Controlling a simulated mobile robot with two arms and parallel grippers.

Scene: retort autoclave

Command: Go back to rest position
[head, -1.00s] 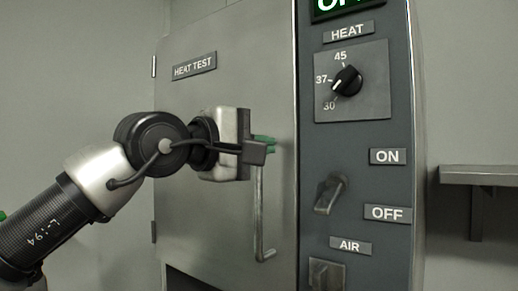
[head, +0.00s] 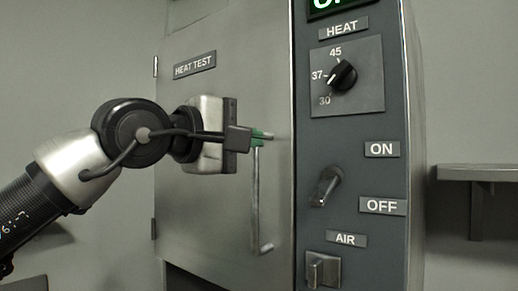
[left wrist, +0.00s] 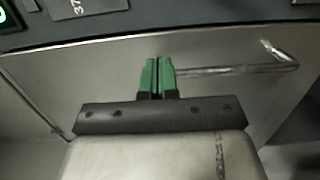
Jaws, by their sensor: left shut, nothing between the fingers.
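My left gripper (head: 262,134) has green fingertips and is in front of the grey autoclave door (head: 215,80), near the upper end of the door's metal handle (head: 256,200). In the left wrist view its green fingers (left wrist: 158,76) are together with nothing between them. The handle (left wrist: 250,69) shows there just beside the fingertips; I cannot tell whether they touch it. The door looks closed. My right gripper is in neither view.
The control panel (head: 350,130) stands right of the door, with a heat knob (head: 342,74), an ON/OFF lever (head: 326,186) and an AIR switch (head: 322,270). A grey shelf (head: 478,172) is on the right wall. Free room lies left of the door.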

